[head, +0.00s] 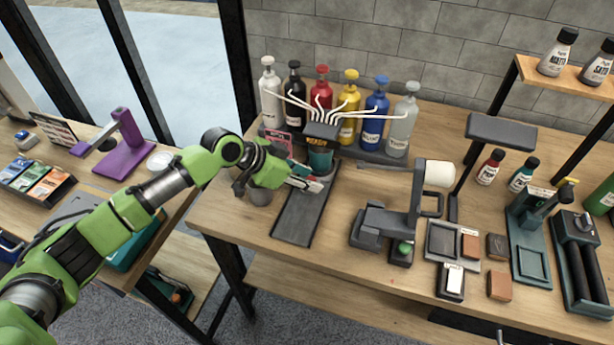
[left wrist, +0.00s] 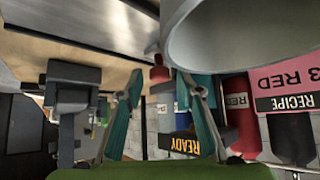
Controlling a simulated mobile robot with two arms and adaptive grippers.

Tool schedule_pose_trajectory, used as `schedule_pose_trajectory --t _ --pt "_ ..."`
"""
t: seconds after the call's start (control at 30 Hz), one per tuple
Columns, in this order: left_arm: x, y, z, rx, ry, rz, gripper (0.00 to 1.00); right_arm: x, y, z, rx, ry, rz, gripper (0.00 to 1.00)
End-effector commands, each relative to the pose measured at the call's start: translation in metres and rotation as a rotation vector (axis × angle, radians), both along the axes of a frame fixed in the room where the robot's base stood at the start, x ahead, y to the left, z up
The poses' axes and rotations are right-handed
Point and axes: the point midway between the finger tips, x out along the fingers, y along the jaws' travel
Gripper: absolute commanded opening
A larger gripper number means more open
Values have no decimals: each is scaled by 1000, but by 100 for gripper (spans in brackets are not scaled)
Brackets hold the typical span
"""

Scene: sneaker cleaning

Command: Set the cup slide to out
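The cup slide (head: 293,218) is a long dark track on the table, running from under the paint nozzles toward the front edge. A teal cup (head: 320,160) stands at its back end, below a dark head with a READY sign (left wrist: 180,145). My left gripper (head: 312,184) is low over the track, just in front of the cup. In the left wrist view its two teal fingers (left wrist: 160,88) are apart. A small red knob-like piece (left wrist: 158,73) shows between the fingertips, with no visible grip on it. My right gripper is in neither view.
A grey cylinder (left wrist: 235,40) is close beside the left gripper; a pink recipe card (left wrist: 285,80) is behind it. Several paint bottles (head: 372,115) line the back. A stand with a white roll (head: 438,174) is to the right. The table front is clear around the track.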

Motion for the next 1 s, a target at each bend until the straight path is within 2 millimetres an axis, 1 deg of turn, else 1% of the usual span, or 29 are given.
schedule_pose_trajectory --t 0.13,0.17,0.2,0.27,0.47,0.57,0.63,0.77,1.0 --pt "0 0 0 0 0 0 34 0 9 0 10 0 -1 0" --pt "0 0 0 0 0 0 26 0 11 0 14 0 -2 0" --pt "0 0 0 0 0 0 16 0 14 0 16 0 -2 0" --pt "0 0 0 0 0 0 0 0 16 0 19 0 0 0" --pt "-1 1 1 0 0 0 0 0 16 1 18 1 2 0" --pt "-5 2 2 0 1 -1 0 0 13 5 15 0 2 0" --pt "-12 4 3 -1 2 -1 0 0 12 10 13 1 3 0" --pt "-33 11 5 0 4 -1 0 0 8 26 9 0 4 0" --pt "-84 27 5 0 6 -1 0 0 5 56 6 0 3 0"
